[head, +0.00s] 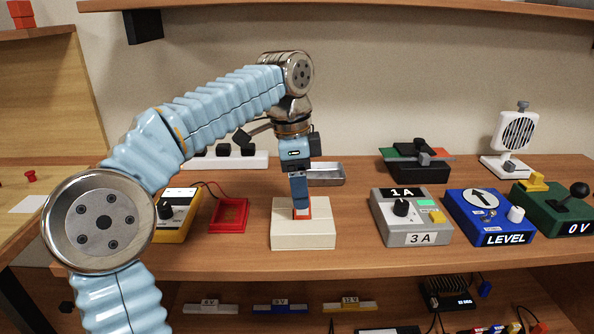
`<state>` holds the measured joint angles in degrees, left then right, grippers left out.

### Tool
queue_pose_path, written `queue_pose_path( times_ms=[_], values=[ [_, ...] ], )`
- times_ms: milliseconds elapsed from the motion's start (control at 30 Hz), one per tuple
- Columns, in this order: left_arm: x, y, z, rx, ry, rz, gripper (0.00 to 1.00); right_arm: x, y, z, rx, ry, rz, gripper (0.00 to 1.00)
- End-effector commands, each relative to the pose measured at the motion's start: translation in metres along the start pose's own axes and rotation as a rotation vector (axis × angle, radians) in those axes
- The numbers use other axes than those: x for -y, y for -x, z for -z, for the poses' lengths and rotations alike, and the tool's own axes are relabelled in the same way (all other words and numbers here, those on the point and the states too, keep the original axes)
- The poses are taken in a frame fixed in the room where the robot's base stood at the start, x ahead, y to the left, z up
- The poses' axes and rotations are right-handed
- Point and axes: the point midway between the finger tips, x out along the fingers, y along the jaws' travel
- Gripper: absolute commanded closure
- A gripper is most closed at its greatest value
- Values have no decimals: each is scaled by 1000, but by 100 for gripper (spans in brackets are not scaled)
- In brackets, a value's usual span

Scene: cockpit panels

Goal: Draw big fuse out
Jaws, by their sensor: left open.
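The fuse (302,213), a small red and white piece, stands upright in the top of a cream block (303,236) near the middle of the bench. My left gripper (301,203) points straight down over it, with its blue fingers at the fuse. The fingers hide most of the fuse, and I cannot tell whether they touch it. The left gripper is open. My right gripper is not in view.
A red frame (229,215) and a yellow meter (176,213) stand left of the block. A grey 3 A box (411,217), a blue LEVEL box (491,218) and a green box (557,211) stand right. A metal tray (327,175) lies behind. Bench (345,262) is clear around the block.

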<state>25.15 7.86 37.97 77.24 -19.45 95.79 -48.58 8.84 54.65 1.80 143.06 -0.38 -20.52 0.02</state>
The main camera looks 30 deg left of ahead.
Motion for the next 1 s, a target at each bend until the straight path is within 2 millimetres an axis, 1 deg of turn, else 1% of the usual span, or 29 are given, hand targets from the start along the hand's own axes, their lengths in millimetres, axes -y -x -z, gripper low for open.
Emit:
queue_pose_path(
  times_ms=[33, 133, 267, 533, 900, 933, 1000],
  values=[
    [2, -13, -4, 0, 1, 1, 36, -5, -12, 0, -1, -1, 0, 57],
    [5, -20, -6, -1, 0, 2, 36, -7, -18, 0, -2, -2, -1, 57],
    [7, -24, -8, -1, 0, 2, 36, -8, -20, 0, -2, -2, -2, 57],
    [7, -23, -8, -1, -1, 2, 36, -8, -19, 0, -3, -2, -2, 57],
    [7, -23, -8, -1, -1, 2, 93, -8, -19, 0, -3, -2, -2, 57],
    [7, -23, -8, -1, -1, 2, 96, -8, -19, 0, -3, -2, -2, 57],
    [7, -21, -7, -1, -1, 2, 96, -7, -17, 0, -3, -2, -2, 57]
  ],
)
